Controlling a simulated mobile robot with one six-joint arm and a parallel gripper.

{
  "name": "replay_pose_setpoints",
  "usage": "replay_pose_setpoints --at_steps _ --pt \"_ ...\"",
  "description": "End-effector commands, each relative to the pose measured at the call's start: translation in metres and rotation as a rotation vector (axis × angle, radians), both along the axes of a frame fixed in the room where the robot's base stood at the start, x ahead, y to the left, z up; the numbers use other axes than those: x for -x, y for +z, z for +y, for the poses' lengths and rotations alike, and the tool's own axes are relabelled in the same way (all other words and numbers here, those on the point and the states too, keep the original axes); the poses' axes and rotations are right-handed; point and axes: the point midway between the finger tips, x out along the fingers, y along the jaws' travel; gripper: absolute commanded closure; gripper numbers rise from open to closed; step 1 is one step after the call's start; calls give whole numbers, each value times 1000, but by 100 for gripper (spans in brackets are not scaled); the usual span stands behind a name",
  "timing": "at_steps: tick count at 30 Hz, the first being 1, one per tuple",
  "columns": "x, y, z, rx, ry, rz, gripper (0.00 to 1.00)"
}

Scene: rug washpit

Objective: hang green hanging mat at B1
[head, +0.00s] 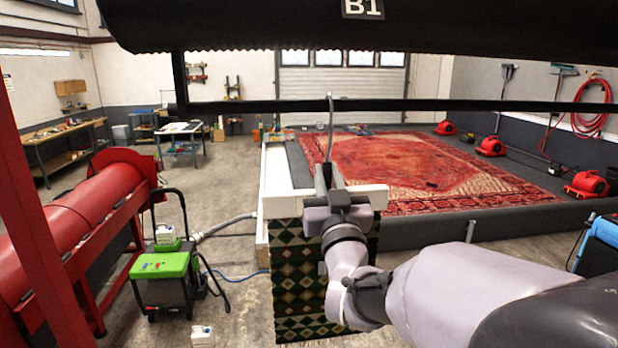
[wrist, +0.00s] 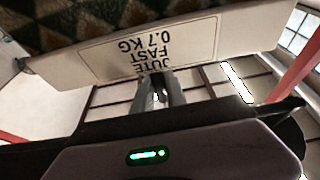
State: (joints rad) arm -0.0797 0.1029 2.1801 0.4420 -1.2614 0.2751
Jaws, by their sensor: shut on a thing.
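The green hanging mat (head: 300,275), dark with a diamond pattern, hangs from a pale hanger bar (head: 375,198) with a thin upright hook (head: 330,115). My gripper (head: 332,192) is shut on the hanger at its middle. In the wrist view, my gripper (wrist: 158,90) is at the bar's edge, beside a label reading JUTE FAST 0.7 KG (wrist: 145,48); part of the mat (wrist: 100,20) shows too. The B1 sign (head: 362,8) is on a dark beam at the top. The hook overlaps a thinner black rail (head: 450,105) in the head view; contact cannot be told.
A red roller machine (head: 75,235) and red post (head: 40,215) stand at left. A green-topped cart (head: 165,265) is left of the mat. A large red rug (head: 400,165) lies behind, within a grey-edged pit. Open floor (head: 235,310) shows between cart and mat.

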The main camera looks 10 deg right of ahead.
Motion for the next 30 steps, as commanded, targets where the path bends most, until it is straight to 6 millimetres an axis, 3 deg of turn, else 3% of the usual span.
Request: replay_pose_setpoints --at_steps 1,2,5,14,17,20,30 --pt "0 2 0 0 0 -3 100" --pt "0 2 0 0 0 -3 77" --pt "0 1 0 0 0 -2 58" --pt "1 -1 0 -1 0 2 58" --pt "10 -5 0 -1 0 0 58" --pt "32 -16 0 -2 0 0 58" --pt "136 -59 1 -2 2 -8 58"
